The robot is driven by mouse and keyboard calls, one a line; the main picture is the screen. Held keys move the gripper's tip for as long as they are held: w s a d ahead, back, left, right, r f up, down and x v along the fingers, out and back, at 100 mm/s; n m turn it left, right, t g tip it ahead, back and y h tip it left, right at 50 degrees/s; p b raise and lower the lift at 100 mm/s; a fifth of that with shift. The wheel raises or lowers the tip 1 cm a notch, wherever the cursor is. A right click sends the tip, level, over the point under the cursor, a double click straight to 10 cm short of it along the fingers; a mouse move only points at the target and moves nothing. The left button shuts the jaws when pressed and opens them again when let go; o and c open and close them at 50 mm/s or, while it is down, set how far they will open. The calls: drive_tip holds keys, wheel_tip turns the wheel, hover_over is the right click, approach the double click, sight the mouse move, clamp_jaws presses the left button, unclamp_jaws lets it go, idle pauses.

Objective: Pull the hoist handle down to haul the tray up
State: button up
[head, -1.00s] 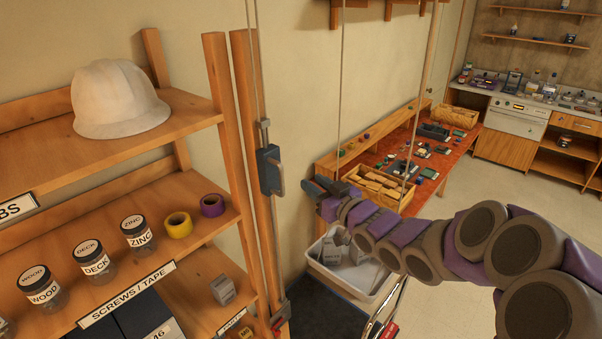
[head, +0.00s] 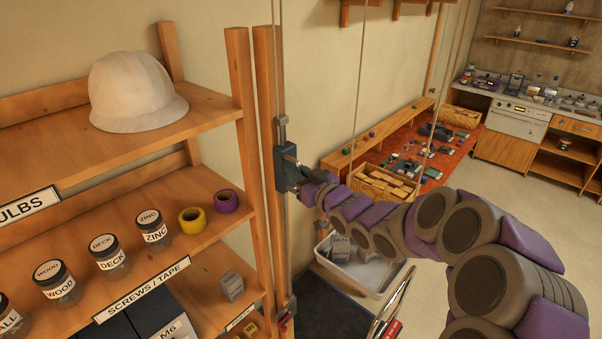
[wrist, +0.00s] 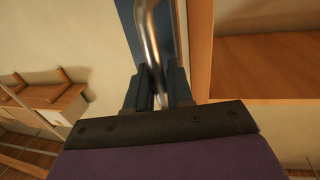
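The hoist handle (head: 289,160) is a bent metal bar on a dark blue block (head: 281,170), mounted on a vertical rail beside the wooden shelf post. My gripper (head: 302,178) is at the handle, coming from the right. In the wrist view the handle's metal bar (wrist: 152,48) runs down between the two fingers of my gripper (wrist: 157,82), which sit close on both sides and look shut on it. The tray (head: 365,190) hangs low on two cords near the red bench and holds several wooden pieces; my arm partly hides its front.
Shelves on the left carry a white helmet (head: 136,95), labelled jars (head: 109,258) and tape rolls (head: 192,220). A white bin (head: 345,272) stands below my arm. Open floor lies to the right.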

drive_tip(key=shift+w+a+f, duration=0.15)
drive_tip(key=shift+a, duration=0.15)
drive_tip(key=shift+c, duration=0.8)
drive_tip(key=shift+w, duration=0.15)
clamp_jaws()
drive_tip(key=shift+f, duration=0.1)
wheel_tip(320, 180, down, 54)
drive_tip(key=b, duration=1.6)
drive_tip(key=shift+s+d+f, duration=0.15)
drive_tip(key=shift+s+d, duration=0.05)
drive_tip(key=shift+s, duration=0.05)
drive_tip(key=shift+o, duration=2.4)
unclamp_jaws()
drive_tip(key=shift+d, duration=0.1)
